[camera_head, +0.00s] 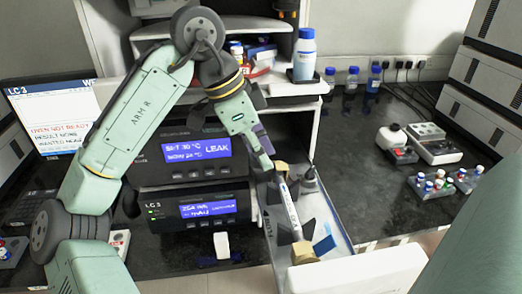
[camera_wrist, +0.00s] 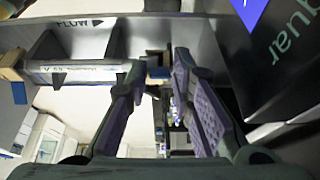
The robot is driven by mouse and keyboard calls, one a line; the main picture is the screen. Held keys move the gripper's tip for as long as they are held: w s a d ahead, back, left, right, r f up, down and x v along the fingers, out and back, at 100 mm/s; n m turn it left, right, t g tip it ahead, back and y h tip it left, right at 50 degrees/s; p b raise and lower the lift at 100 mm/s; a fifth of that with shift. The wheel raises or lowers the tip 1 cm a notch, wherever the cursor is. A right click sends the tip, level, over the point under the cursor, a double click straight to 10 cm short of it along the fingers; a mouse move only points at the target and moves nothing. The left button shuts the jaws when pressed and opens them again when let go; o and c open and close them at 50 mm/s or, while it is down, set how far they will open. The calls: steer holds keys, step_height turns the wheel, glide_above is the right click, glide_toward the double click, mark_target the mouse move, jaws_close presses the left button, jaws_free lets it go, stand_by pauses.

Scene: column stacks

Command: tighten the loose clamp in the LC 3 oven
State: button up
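My gripper (camera_head: 264,148) is just above the column's upper end. In the wrist view my gripper (camera_wrist: 160,66) has its fingers apart, with a small dark block between their tips. I cannot tell which fitting is loose.
A lower unit marked LC 3 (camera_head: 200,210) sits under the oven. A monitor (camera_head: 50,120) at left reads OVEN NOT READY. A blue-capped bottle (camera_head: 305,55) stands on the shelf above. Vials (camera_head: 440,182) and small devices (camera_head: 432,143) stand on the right bench.

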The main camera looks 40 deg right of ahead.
jaws_close()
steer(key=shift+f, duration=0.1)
steer(key=shift+w+a+f+g+h, duration=0.3)
steer(key=shift+g+h, duration=0.2)
steer(key=shift+h, duration=0.3)
steer(key=shift+o, duration=2.2)
jaws_free()
steer(key=shift+a, duration=0.1)
steer(key=v, duration=1.2)
steer(key=shift+s, duration=0.1)
